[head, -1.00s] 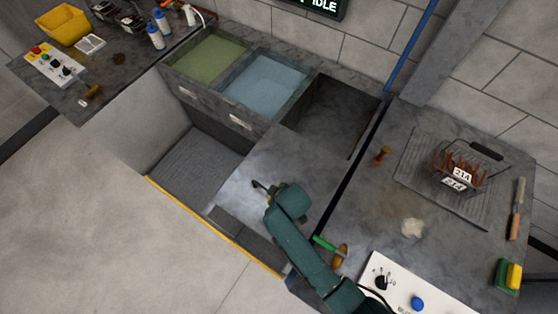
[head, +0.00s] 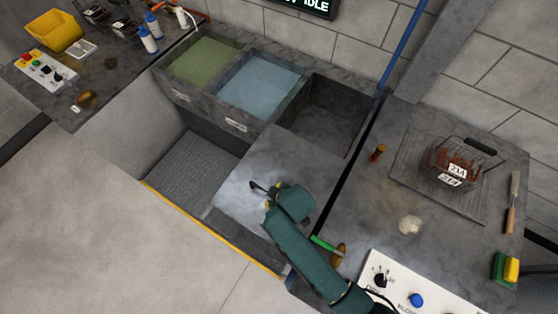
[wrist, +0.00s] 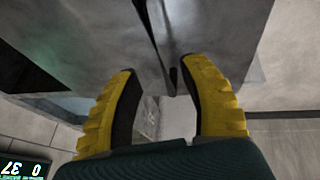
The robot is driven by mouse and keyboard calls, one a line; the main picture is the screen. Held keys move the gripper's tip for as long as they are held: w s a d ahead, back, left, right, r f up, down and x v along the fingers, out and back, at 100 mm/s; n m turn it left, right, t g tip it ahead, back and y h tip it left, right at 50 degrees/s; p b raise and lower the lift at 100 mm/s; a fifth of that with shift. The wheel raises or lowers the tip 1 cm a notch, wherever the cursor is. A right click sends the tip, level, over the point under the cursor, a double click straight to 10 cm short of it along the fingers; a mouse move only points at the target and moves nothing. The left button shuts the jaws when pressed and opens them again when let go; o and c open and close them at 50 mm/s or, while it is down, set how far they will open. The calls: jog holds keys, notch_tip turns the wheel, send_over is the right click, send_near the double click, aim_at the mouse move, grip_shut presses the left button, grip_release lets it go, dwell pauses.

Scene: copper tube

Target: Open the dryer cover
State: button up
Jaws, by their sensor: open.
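The dryer cover (head: 300,155) is a flat, stained grey panel in the middle of the head view, to the right of the dark-floored recess. A thin dark handle (head: 258,186) shows on it beside my gripper (head: 268,204). In the wrist view, my gripper (wrist: 160,68) has its two yellow, dark-padded fingers spread apart. A dark bar, apparently the handle (wrist: 160,35), reaches from the top edge to the gap between the fingertips. Grey panel surface (wrist: 90,40) lies beyond them. Whether the fingers touch the handle cannot be told.
A green-filled basin (head: 203,60), a blue-filled basin (head: 257,85) and a dark empty one (head: 325,120) stand behind the cover. A wire basket (head: 458,165) stands on the right counter, with a white control panel (head: 430,300) nearer. A yellow edge strip (head: 210,230) borders the recess.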

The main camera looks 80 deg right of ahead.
jog(key=v, duration=0.7)
jog(key=shift+a+r, duration=0.15)
jog(key=shift+r, duration=0.2)
jog(key=shift+s, duration=0.15)
